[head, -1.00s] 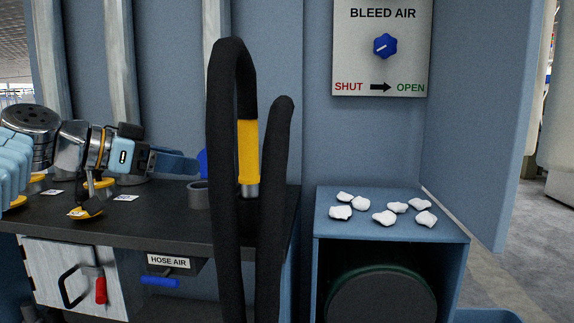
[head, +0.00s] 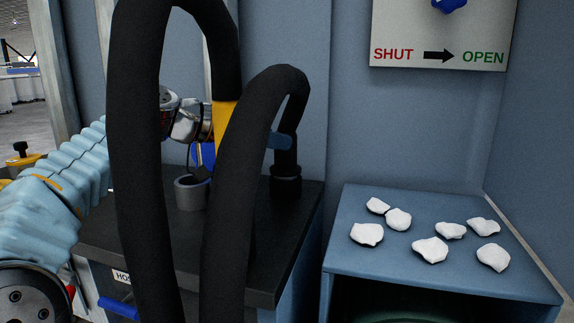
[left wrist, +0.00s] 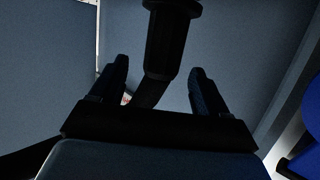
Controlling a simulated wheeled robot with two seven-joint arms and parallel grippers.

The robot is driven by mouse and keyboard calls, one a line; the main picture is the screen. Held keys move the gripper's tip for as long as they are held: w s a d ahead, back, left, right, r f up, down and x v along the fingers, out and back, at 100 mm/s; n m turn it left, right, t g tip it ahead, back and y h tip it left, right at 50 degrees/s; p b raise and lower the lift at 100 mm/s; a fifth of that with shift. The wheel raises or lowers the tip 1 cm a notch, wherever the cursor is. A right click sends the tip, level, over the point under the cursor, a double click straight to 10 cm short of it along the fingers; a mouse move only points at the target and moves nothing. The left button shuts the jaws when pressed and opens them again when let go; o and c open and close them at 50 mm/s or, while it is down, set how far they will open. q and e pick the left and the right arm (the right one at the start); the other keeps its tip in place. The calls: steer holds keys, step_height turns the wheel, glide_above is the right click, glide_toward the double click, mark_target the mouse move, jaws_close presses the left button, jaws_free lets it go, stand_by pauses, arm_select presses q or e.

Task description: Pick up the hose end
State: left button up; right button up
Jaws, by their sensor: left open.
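The black hose (head: 137,170) arches up close in front of me in the head view. Its end has a yellow sleeve (head: 224,116), partly hidden behind the nearer hose loop; the tip is hidden. A second black loop (head: 235,180) comes down at a black collar (head: 286,182) on the bench. My left gripper (head: 280,142) is behind the hose, mostly hidden, with a blue finger showing to the right of the near loop. In the left wrist view, the left gripper (left wrist: 159,68) is open, with a black collared piece (left wrist: 170,40) seen between its fingers. I cannot tell whether they touch.
A dark bench (head: 120,235) carries a grey cup-like ring (head: 191,193). To the right, a blue cabinet (head: 345,255) bears several white lumps (head: 430,250). A bleed air panel (head: 440,35) hangs on the wall. The hose loops stand in front of my left arm.

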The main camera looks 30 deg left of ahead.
arm_select(q)
steer(key=p+x, duration=0.1)
steer(key=x, duration=0.5)
steer(key=shift+w+a+f, duration=0.1)
steer(key=shift+w+f, duration=0.05)
steer(key=c, duration=1.2)
